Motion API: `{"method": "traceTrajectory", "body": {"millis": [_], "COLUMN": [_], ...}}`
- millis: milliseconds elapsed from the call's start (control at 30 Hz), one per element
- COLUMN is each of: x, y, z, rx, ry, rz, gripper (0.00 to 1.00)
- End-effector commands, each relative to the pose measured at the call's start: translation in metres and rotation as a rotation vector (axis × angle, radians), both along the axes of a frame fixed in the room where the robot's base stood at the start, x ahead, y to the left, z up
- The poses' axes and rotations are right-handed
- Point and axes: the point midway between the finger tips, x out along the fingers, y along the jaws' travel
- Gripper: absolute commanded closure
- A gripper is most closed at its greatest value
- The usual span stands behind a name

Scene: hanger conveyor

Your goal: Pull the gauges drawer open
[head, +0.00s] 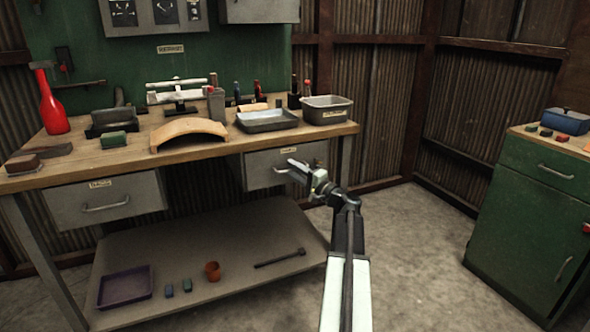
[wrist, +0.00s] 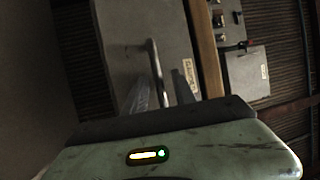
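The fingers look apart, with gaps beside the handle. A similar left-hand drawer (head: 128,191) looks closed.
The wooden bench top (head: 225,142) carries trays, a red bottle (head: 52,105) and a curved wooden piece (head: 188,132). A low shelf (head: 215,255) below holds a purple tray (head: 124,287). A green cabinet (head: 525,215) stands right. The floor between is clear.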

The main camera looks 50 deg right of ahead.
Motion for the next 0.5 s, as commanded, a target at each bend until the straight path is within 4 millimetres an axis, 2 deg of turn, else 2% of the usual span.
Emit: {"method": "traceTrajectory", "body": {"millis": [233,333,367,500], "x": [0.0011,0.0010,0.0009,0.0007], "y": [-0.0001,-0.0002,-0.0002,-0.0003], "z": [-0.0001,-0.0001,-0.0001,-0.0001], "rx": [0.000,0.000,0.000,0.000], "ry": [0.000,0.000,0.000,0.000], "rz": [-0.001,-0.001,-0.001,-0.001], "gripper": [0.68,0.95,1.00,1.00]}}
